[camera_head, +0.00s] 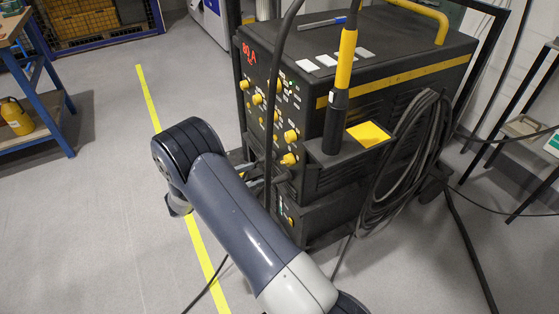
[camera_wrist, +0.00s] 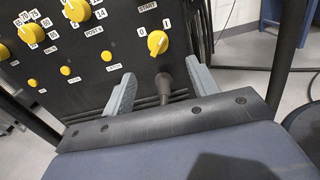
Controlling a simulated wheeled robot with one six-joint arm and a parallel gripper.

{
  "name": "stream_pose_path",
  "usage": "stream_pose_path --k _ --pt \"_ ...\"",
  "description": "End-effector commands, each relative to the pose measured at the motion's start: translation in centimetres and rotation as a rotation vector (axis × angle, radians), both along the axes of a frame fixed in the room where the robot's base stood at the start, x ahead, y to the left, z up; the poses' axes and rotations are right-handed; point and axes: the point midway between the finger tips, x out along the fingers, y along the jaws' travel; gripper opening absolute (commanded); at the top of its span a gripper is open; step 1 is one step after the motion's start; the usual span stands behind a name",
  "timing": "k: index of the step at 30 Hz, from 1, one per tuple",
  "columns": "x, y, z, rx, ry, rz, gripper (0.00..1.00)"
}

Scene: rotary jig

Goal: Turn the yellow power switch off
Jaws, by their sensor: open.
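The yellow power switch (camera_wrist: 157,42) is a round yellow knob on the black front panel, with small 0 and 1 labels beside it. I cannot tell for sure which label it points at. In the head view, it appears to be the lowest large yellow knob (camera_head: 289,159). My gripper (camera_wrist: 160,82) is open, with a grey finger at each side. The knob lies beyond the fingertips, slightly above the gap between them in the wrist view, and looks apart from them. A dark cable plug (camera_wrist: 165,88) shows between the fingers. My arm hides much of the gripper in the head view.
The black welding machine (camera_head: 395,45) has several other yellow knobs, including a large one (camera_wrist: 76,10) and a small one (camera_wrist: 107,56). A coiled black cable (camera_head: 408,150) hangs on its side. A yellow-handled torch (camera_head: 346,62) stands at its front corner.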

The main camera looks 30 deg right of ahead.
Motion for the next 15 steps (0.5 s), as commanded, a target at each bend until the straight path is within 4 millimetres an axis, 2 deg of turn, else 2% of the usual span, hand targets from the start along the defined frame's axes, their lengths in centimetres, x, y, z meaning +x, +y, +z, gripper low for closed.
stream_pose_path --k 5,15 --pt "0.2 -0.9 -0.3 -0.013 0.007 0.005 0.56" --pt "0.4 -7.1 -0.4 -0.011 0.006 0.003 0.56"
